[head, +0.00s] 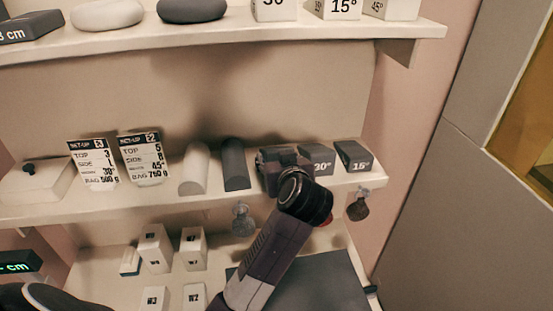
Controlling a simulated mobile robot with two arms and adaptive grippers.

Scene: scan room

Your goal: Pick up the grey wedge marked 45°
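A white half-round (194,169) and a dark one (235,165) lie left of my gripper, beside two set-up cards (143,158). White wedges, one marked 45° (391,9), stand on the top shelf (230,35). White blocks (155,248) stand below.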

